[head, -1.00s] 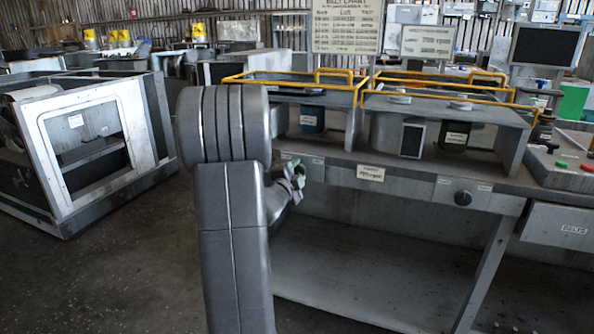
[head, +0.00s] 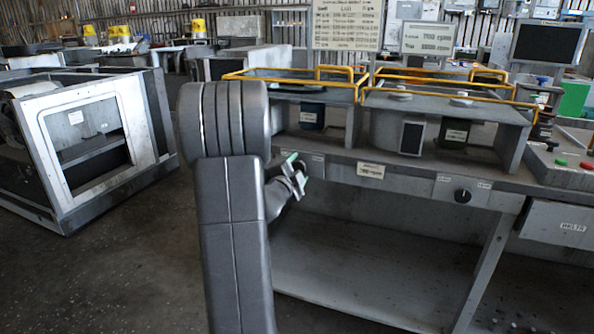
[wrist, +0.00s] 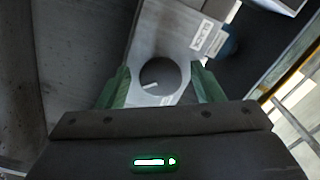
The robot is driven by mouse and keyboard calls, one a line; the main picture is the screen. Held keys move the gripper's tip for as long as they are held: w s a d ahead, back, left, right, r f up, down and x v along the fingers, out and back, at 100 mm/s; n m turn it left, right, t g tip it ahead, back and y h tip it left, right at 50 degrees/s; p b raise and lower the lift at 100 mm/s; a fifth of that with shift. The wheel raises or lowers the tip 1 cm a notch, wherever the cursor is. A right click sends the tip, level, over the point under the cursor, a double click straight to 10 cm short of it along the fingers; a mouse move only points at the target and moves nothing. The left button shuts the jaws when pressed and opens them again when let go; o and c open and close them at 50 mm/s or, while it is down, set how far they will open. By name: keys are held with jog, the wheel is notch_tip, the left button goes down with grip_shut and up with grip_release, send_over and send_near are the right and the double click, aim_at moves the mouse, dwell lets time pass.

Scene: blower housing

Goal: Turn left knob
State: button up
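The left knob (wrist: 160,75) shows in the wrist view as a round dark grey knob with a short white mark at its lower left, on a pale metal panel. My gripper (wrist: 160,67) is open, with one green finger on each side of the knob and a visible gap at both sides. I cannot tell how deep the fingers reach along it. In the head view my gripper (head: 294,171) is at the left part of the bench's front panel; the left knob is hidden behind it there. A second dark knob (head: 462,196) sits on the panel farther right.
The bench (head: 400,183) carries yellow-railed housings (head: 440,100) above the panel. A label (head: 370,171) sits between the knobs. A control box (head: 568,165) with red and green buttons stands at right. A metal-framed unit (head: 90,145) stands on the floor at left; the floor between is clear.

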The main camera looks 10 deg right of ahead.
jog(key=p+v, duration=0.1)
jog(key=v, duration=1.2)
jog(key=shift+s+a, duration=0.25)
jog(key=shift+s, duration=0.05)
jog(key=b+x, duration=0.1)
jog(key=x, duration=1.3)
jog(key=shift+s, duration=0.1)
